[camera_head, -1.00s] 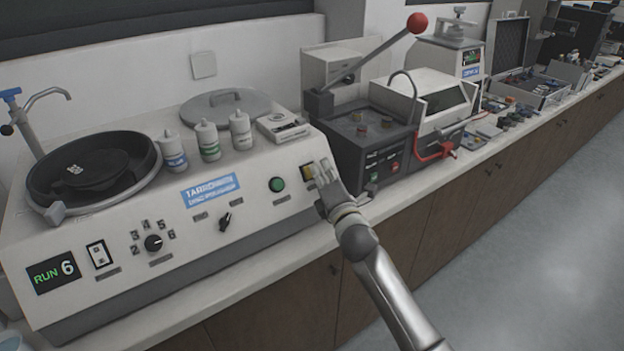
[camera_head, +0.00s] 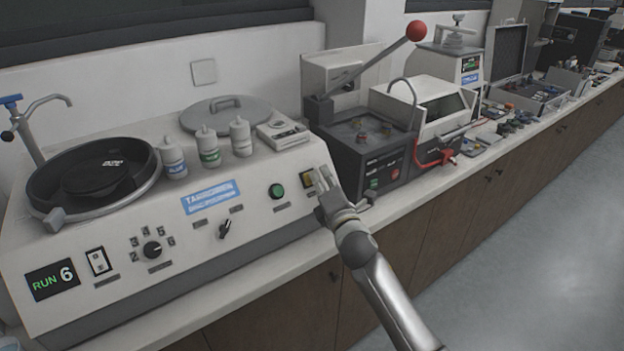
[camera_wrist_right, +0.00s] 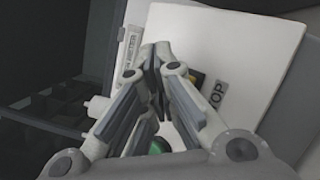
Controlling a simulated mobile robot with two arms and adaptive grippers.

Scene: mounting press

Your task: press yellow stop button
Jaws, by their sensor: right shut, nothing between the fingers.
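The yellow stop button (camera_head: 308,179) is on the sloped front panel of the white polishing machine (camera_head: 290,212), near its right end. My right gripper (camera_head: 321,174) is shut and empty, its fingertips right beside the button and partly covering it. In the right wrist view the fingertips (camera_wrist_right: 152,55) are together. I cannot tell whether the fingertips touch the button. My left gripper is not in view.
A green button (camera_head: 277,191) is left of the stop button. The display (camera_head: 52,279) reads RUN 6. Several bottles (camera_head: 209,147) and a round lid (camera_head: 226,114) stand on top. A dark press unit (camera_head: 372,150) with a red-knobbed lever (camera_head: 415,31) is close on the right.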

